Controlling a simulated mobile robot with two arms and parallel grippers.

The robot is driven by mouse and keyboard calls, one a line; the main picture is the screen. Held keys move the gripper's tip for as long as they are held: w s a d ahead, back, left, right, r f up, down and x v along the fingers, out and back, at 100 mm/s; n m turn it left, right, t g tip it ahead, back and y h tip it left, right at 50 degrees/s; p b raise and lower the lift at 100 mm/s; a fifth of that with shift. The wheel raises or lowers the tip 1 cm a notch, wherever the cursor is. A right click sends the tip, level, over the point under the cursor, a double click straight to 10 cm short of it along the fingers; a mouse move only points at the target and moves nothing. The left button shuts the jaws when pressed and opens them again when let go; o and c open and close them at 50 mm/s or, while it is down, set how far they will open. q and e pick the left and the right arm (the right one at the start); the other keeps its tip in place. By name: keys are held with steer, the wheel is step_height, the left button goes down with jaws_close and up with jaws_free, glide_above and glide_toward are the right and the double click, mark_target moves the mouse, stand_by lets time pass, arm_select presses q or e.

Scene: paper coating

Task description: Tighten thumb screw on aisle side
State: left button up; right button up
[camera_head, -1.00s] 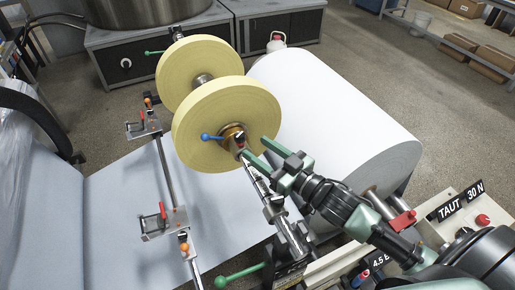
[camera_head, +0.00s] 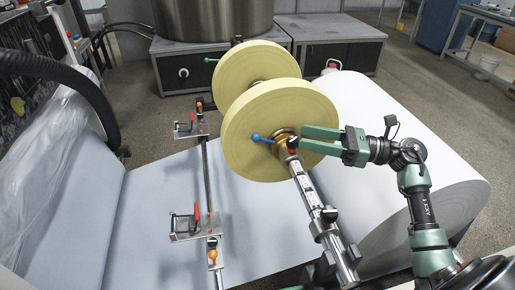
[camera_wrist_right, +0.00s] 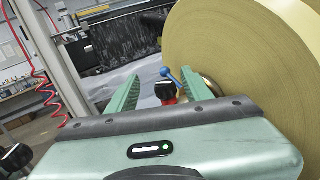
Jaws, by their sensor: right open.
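A small black-and-red thumb screw (camera_head: 292,145) sits on the shaft (camera_head: 311,196) just outside the brass collar (camera_head: 284,136) of the near yellow roll (camera_head: 250,105). My right gripper (camera_head: 303,137) is open, its green fingers pointing left towards the screw from the right. In the right wrist view the black screw head (camera_wrist_right: 165,91) with red below it shows between the open fingers (camera_wrist_right: 160,82). I cannot tell whether a finger touches it. A blue lever (camera_head: 262,139) sits beside the collar. My left gripper is out of view.
A second yellow roll (camera_head: 230,62) stands behind on the same axis. A large white paper roll (camera_head: 390,130) lies to the right under my arm. Clamp brackets with red handles (camera_head: 196,215) stand on a rail at left, over the paper web (camera_head: 150,220).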

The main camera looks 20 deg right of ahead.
steer(key=shift+n+g, duration=0.5)
steer(key=shift+n, duration=0.4)
steer(key=x, duration=0.2)
steer(key=f+p+x, duration=0.1)
steer(key=x, duration=0.1)
steer(key=p+x, duration=0.1)
steer(key=x, duration=0.1)
steer(key=shift+w+a+f, duration=0.15)
steer(key=shift+w+f, duration=0.1)
steer(key=shift+w, duration=0.05)
steer(key=shift+w+a+f+p, duration=0.1)
steer(key=shift+w+a+p, duration=0.1)
steer(key=shift+a+p, duration=0.1)
jaws_close()
